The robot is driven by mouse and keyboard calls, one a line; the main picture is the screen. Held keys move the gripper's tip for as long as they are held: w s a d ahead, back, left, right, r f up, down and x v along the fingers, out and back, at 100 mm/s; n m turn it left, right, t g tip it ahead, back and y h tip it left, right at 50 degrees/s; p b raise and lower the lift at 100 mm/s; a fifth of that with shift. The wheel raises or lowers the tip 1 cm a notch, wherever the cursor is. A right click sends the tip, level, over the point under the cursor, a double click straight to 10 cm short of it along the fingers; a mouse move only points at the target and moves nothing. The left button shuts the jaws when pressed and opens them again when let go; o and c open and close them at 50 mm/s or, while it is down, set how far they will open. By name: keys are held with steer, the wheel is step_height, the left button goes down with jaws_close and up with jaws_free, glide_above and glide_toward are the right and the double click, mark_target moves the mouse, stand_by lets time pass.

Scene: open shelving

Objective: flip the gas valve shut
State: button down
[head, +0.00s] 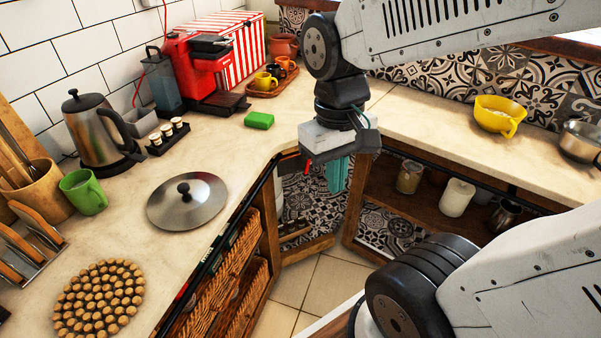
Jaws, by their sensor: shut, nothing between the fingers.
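My gripper (312,160) hangs from the wrist at the inner corner of the counter, by the front edge, above the opening of the corner cabinet. Its fingers look shut and empty, though they are small and partly hidden by the white gripper body. A small red piece (308,165) shows right at the gripper's lower left. It may be the gas valve's handle, but I cannot tell it apart from the gripper or see which way it is turned. No pipe or valve body can be made out.
A teal cloth-like thing (338,173) hangs just right of the gripper. The counter holds a green sponge (259,120), a steel lid (187,200) and a red coffee machine (196,70). Wicker baskets (232,275) fill the left one.

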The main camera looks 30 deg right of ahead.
mark_target(307, 163)
steer(key=w+d+f+n+t+h, duration=0.1)
steer(key=w+d+f+n+t, duration=0.2)
steer(key=w+f, duration=0.95)
steer(key=w+d+f+n+t, duration=0.15)
steer(key=w+d+f, duration=0.35)
steer(key=f, duration=1.4)
steer(key=w+d+f+n+t+h, duration=0.1)
steer(key=w+d+f+n+t, duration=0.15)
steer(key=w+f, duration=1.05)
steer(key=w+d+r+n+t+h, duration=0.3)
steer(key=d+r+n+t+h, duration=0.15)
steer(key=t, duration=0.55)
steer(key=w+d+f+n, duration=0.1)
steer(key=w+d, duration=0.5)
steer(key=w, duration=0.3)
steer(key=shift+f+y, duration=0.2)
steer(key=shift+y, duration=0.25)
